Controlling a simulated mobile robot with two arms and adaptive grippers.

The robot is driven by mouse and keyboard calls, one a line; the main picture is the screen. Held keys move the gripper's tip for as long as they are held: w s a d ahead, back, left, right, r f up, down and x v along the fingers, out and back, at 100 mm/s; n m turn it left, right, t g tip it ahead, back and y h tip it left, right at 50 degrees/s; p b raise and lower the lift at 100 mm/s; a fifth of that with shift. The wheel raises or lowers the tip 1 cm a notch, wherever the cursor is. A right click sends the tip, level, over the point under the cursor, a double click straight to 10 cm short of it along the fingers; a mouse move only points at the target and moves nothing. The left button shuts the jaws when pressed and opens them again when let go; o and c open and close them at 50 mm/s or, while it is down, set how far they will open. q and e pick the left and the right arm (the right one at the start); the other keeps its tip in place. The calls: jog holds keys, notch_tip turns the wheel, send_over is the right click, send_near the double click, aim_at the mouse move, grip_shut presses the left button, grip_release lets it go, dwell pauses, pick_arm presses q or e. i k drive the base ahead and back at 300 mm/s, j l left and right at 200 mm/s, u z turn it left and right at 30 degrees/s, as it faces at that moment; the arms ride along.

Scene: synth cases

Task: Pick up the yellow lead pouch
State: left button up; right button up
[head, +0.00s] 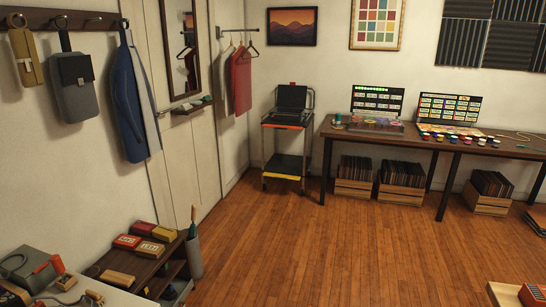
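A mustard-yellow pouch (26,57) hangs from a hook on the wall rail at the upper left edge; it looks like the yellow lead pouch, though no label is readable. It is long and narrow, with a dark hook or strap at its top. It hangs left of a grey bag (72,90). Neither of my grippers can be made out in the head view.
A blue garment (130,105) hangs right of the grey bag. Below stand a low dark shelf (120,262) with small boxes and a pale table (120,298) with a grey device (32,268). A cart (287,135) and a long desk (335,132) line the back. The middle floor is clear.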

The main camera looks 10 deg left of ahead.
aim_at(166, 234)
jog(key=i+u, duration=0.1)
jog(key=i, duration=0.4)
jog(key=i+u, duration=0.15)
jog(key=i, duration=0.3)
jog(key=i+l+u, duration=0.1)
jog(key=i, duration=0.4)
jog(key=i+l+u, duration=0.1)
jog(key=i+l, duration=0.15)
jog(key=i, duration=0.25)
